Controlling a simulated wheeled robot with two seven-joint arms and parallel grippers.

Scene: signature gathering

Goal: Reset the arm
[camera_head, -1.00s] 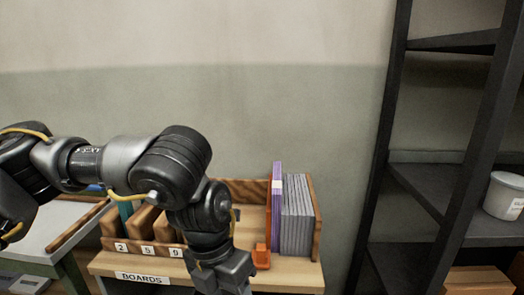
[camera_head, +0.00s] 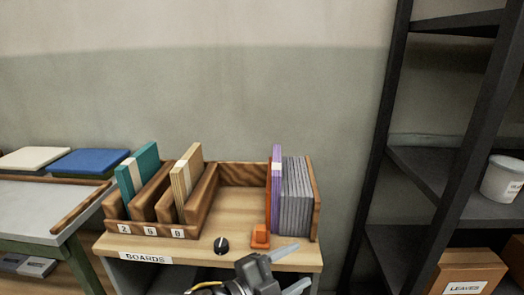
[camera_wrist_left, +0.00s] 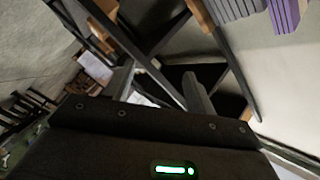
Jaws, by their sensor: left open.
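My left gripper (camera_head: 303,264) is low in the head view, in front of the board stand's front edge. Its two grey fingers point right and stand apart, with nothing between them. In the left wrist view the two fingers (camera_wrist_left: 158,72) are also apart and empty. Most of my left arm is below the head view. My right gripper is in neither view.
The wooden board stand (camera_head: 150,242), labelled BOARDS, holds teal (camera_head: 140,170), tan (camera_head: 187,170), purple (camera_head: 276,190) and grey boards (camera_head: 297,195). A black knob (camera_head: 221,245) and orange block (camera_head: 261,236) sit on it. A dark shelf (camera_head: 385,150) stands right.

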